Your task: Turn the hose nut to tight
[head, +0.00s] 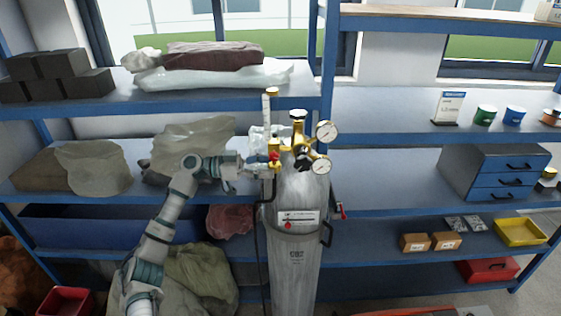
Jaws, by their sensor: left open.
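A grey gas cylinder (298,230) stands upright in front of the shelves. A brass regulator (298,140) with two round gauges (321,166) sits on its top. A clear flow tube (266,108) rises on the regulator's left side, with a small red part (274,157) below it. A dark hose (260,222) hangs down from this area. The hose nut is too small, and partly covered by my gripper, to make out. My left gripper (262,170) is open at the regulator's lower left, by the hose's top end. I cannot tell whether it touches. My right gripper is not in view.
Blue shelves (400,198) stand close behind the cylinder. Wrapped bundles (196,145) lie on the shelf behind my left arm. A red-handled item (341,210) hangs at the cylinder's right. A drawer unit (495,172) and yellow tray (520,232) are farther right.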

